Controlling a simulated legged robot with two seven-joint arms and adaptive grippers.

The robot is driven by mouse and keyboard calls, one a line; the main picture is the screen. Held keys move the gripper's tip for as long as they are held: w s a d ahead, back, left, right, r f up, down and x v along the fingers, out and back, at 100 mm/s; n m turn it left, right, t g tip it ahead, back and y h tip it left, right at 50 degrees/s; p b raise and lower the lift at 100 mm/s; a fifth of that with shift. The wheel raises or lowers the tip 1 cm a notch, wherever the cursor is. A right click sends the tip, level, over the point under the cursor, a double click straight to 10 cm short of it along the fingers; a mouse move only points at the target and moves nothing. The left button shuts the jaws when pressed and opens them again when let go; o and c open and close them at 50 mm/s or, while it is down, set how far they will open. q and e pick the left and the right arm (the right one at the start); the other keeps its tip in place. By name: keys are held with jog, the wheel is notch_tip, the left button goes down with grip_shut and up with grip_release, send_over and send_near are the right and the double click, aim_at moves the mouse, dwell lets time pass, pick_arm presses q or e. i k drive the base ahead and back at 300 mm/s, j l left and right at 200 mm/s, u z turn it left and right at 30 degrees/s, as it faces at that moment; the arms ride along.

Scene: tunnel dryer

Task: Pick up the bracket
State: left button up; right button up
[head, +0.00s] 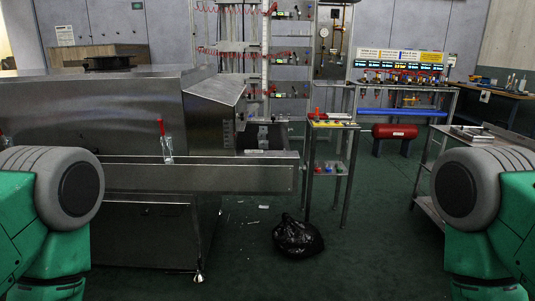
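I cannot make out a bracket for certain in the head view. Small pale pieces (262,207) lie on the floor beside the steel machine, too small to identify. Some small items lie on the steel table (490,150) at the right, and I cannot tell whether a bracket is among them. Only the green and grey upper parts of my two arms show, at the left and right edges. Neither gripper is in the picture.
A large steel dryer (140,120) with a conveyor end fills the left. A black rubbish bag (297,236) lies on the floor in the middle. A narrow stand (332,124) with coloured items is behind it. A red tank (394,131) stands farther back. Green floor is free in front.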

aim_at(262, 145)
jog(key=i+j, duration=0.15)
jog(key=i+z, duration=0.2)
jog(key=i, duration=0.2)
jog(key=i+j+z, duration=0.2)
jog(key=i, duration=0.2)
jog(key=i+j+z, duration=0.2)
jog(key=i, duration=0.2)
jog(key=l, duration=0.1)
